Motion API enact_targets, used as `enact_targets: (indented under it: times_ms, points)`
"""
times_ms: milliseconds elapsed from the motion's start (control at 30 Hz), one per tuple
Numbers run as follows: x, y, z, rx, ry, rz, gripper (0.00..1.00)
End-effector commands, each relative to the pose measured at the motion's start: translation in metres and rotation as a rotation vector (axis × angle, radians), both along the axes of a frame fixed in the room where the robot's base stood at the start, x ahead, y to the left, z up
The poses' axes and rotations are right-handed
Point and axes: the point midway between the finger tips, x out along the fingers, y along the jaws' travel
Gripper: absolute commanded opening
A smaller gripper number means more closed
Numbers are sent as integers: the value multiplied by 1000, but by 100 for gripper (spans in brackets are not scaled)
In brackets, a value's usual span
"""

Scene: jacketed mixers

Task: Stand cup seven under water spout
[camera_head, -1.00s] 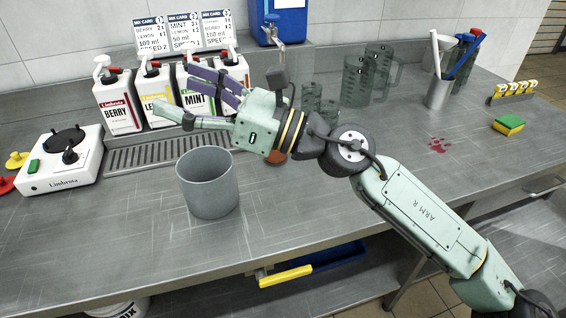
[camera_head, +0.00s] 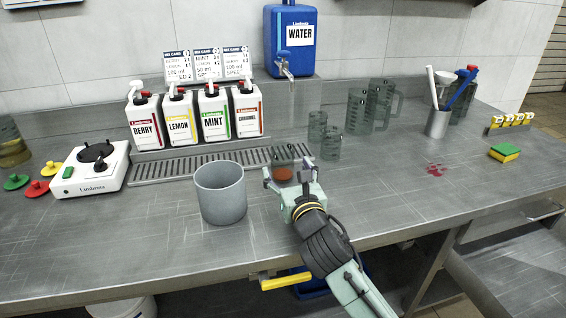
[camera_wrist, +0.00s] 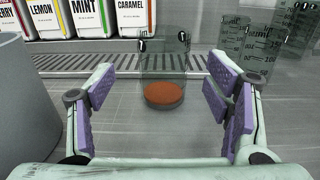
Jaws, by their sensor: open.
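A small clear cup (camera_head: 284,155) with a red-brown layer at its bottom stands upright on the counter, just in front of the drip grate. It also shows in the wrist view (camera_wrist: 164,70). Its dark marks are too small to read, so I cannot tell whether it is cup seven. My gripper (camera_head: 291,173) is open and low. Its purple-padded fingers (camera_wrist: 163,85) point at the cup from the near side, one to each side, with clear gaps.
A grey pot (camera_head: 221,193) stands close left of my gripper. Two small clear cups (camera_head: 317,130) (camera_head: 331,144) and large clear jugs (camera_head: 358,112) stand behind to the right. Syrup bottles (camera_head: 213,112) line the back of the grate (camera_head: 175,169).

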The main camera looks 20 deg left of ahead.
Motion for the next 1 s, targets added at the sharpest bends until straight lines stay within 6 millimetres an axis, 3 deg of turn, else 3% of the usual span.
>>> enact_targets:
  times_ms: [500,800,1000]
  points:
    - [50,31,5,2,1,1,72]
    - [54,32,2,1,-1,0,72]
    - [54,32,2,1,-1,0,59]
